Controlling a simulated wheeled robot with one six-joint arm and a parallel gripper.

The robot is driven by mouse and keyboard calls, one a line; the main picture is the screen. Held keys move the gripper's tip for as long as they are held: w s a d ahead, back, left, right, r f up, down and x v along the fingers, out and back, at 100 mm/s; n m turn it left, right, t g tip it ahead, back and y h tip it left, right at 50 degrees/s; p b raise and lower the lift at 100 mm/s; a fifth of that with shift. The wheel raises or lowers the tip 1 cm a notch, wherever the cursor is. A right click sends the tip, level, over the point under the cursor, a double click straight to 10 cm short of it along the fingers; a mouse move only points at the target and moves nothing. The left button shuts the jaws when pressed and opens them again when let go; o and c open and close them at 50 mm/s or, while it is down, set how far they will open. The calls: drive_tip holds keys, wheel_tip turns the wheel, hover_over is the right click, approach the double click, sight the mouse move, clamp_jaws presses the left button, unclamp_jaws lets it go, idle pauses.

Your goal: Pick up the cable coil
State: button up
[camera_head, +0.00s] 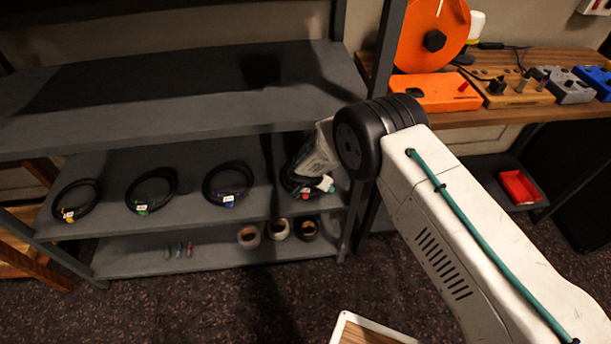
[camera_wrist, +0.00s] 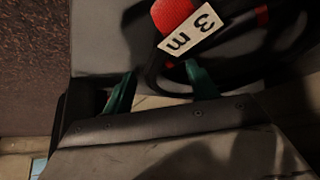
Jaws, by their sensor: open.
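A black cable coil with a red band and a white "3 m" label (camera_wrist: 191,33) lies close in front of my gripper (camera_wrist: 160,86) in the wrist view. My gripper is open, with its two green-tipped fingers apart. One finger overlaps the coil's near part in the picture, and the other is to the left of it. I cannot tell whether they touch the cable. In the head view, my gripper (camera_head: 320,172) is at the right end of the middle shelf and hides most of that coil.
Three other coils, tagged yellow (camera_head: 75,199), green (camera_head: 152,190) and blue (camera_head: 229,183), lie along the same grey shelf (camera_head: 110,165). The upper shelf (camera_head: 170,100) overhangs them. Tape rolls (camera_head: 278,229) sit below. A wooden bench (camera_head: 520,112) with devices stands at right.

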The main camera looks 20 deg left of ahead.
clamp_jaws()
drive_tip(key=shift+r, duration=0.1)
drive_tip(key=shift+r, duration=0.15)
drive_tip(key=shift+a+r, duration=0.1)
drive_tip(key=shift+r, duration=0.5)
wheel_tip(320, 180, up, 2)
drive_tip(key=shift+r, duration=0.1)
drive_tip(key=s+a, duration=0.4)
drive_tip(key=s, duration=1.3)
drive_tip(key=shift+s, duration=0.25)
